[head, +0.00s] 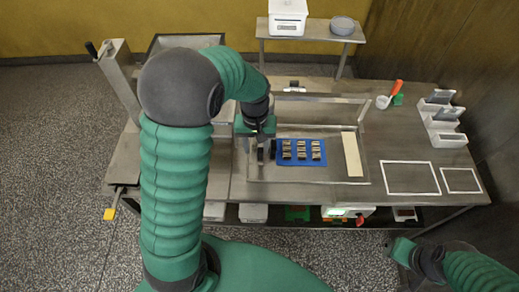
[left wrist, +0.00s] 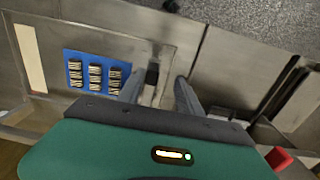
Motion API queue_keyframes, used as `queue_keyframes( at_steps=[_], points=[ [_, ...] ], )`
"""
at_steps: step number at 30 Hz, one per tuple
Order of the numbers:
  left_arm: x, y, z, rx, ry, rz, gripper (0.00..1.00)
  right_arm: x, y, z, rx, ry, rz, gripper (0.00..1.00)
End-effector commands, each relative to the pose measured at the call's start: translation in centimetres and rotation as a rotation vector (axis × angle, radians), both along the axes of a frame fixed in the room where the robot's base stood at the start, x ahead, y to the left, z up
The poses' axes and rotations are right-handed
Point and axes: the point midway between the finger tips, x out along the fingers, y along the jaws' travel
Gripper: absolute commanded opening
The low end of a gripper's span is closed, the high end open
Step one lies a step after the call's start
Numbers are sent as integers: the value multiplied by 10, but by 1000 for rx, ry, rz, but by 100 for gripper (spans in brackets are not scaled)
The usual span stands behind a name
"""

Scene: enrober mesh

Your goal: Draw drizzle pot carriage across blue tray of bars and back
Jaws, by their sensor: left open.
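The blue tray (head: 321,162) holds several dark bars in rows and lies flat inside a metal frame on the bench. It also shows in the left wrist view (left wrist: 86,57). My left gripper (head: 262,148) is just left of the tray, pointing down, with its fingers apart. In the left wrist view a small dark upright block (left wrist: 152,75) shows between the fingers of my left gripper (left wrist: 158,88); I cannot tell whether they touch it. I cannot clearly make out the drizzle pot or its carriage; my arm covers part of that area. My right gripper (head: 398,250) is off the bench's front right.
A pale strip (head: 352,154) lies right of the tray. White-outlined squares (head: 410,178), a white cup (head: 382,102), an orange-handled tool (head: 397,88) and white bins (head: 446,124) are farther right. A shelf (head: 310,32) with a white container stands behind.

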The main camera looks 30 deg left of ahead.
Motion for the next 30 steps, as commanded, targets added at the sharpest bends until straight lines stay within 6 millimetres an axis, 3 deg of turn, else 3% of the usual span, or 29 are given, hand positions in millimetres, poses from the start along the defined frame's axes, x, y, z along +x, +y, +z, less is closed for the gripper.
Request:
queue_keyframes(
  at_steps=[5,13,22,30],
  points=[
    [0,-11,-18,15,3,-3,40,0,0,1,0,0,1,40],
    [-1,-16,-18,18,1,-4,40,0,0,1,0,0,-1,40],
    [0,-5,-20,8,-1,-3,1,0,0,1,0,0,0,40],
    [1,-8,-19,18,-2,-1,0,0,0,1,0,0,0,40]
  ],
)
